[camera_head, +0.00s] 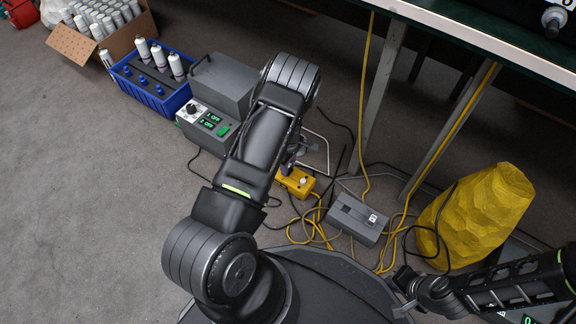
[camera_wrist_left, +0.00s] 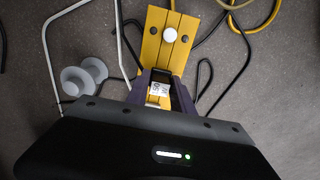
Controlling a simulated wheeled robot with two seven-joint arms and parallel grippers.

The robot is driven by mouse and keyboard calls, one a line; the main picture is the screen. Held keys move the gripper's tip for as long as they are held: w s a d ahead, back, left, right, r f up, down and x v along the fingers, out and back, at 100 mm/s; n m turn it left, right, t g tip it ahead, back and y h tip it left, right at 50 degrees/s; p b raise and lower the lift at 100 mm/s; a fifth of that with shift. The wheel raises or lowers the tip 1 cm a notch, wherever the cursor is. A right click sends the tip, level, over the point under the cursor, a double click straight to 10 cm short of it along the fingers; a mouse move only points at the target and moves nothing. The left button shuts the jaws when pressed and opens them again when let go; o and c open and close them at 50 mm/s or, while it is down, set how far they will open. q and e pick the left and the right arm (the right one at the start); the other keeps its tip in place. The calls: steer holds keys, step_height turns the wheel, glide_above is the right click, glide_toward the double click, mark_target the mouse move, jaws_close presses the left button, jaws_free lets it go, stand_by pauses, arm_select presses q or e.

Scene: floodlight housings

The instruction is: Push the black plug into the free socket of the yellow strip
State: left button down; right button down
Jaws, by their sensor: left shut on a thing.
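The yellow strip (camera_head: 296,183) lies on the floor near the middle of the head view. The left wrist view shows its yellow face (camera_wrist_left: 153,47), with a white round part and two small dark round spots. I cannot tell whether the plug touches a socket. My right gripper (camera_head: 404,284) is at the lower right; its finger opening is unclear.
A grey control box (camera_head: 208,119) and a blue crate (camera_head: 152,97) stand left of the arm. A grey box (camera_head: 357,219) and a large yellow faceted object (camera_head: 476,217) are to the right. Yellow and black cables tangle around the strip. Table legs (camera_head: 384,98) stand behind.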

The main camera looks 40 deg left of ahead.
arm_select(q)
steer(key=shift+f+b, duration=0.6)
steer(key=shift+f, duration=0.1)
steer(key=c, duration=1)
jaws_free()
steer(key=shift+r, duration=0.1)
steer(key=shift+r+p, duration=2.7)
steer(key=shift+r, duration=0.8)
